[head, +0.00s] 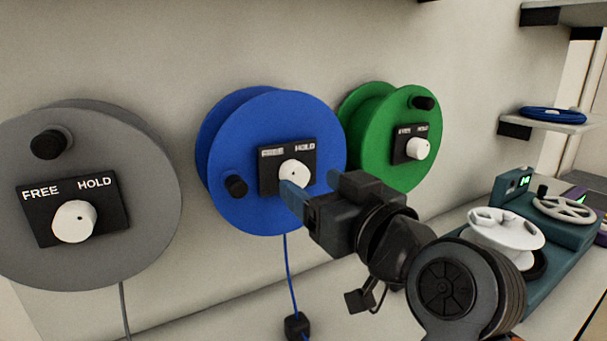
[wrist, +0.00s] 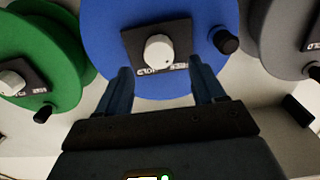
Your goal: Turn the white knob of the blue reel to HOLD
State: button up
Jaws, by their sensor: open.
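The blue reel (head: 225,160) hangs on the wall between a grey and a green reel. Its black plate (head: 269,185) reads FREE at left and HOLD at right. The white knob (head: 295,173) sits at the plate's middle; a small dark mark shows on it, but I cannot tell its exact setting. My gripper (head: 297,198) is just in front of the plate, its blue fingers partly covering the knob's lower edge in the head view. In the wrist view the open fingers stand apart, with the white knob (wrist: 159,52) beyond and between them, apparently untouched.
The grey reel (head: 150,215) and green reel (head: 375,150) flank the blue one, each with its own white knob. The blue reel's black crank handle (head: 236,186) sticks out left of the plate. A bench with a teal winding machine (head: 560,225) stands at right.

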aim_at(299, 176)
jog(key=shift+p+x, duration=0.3)
jog(key=shift+x, duration=2.15)
jog(key=c, duration=1.1)
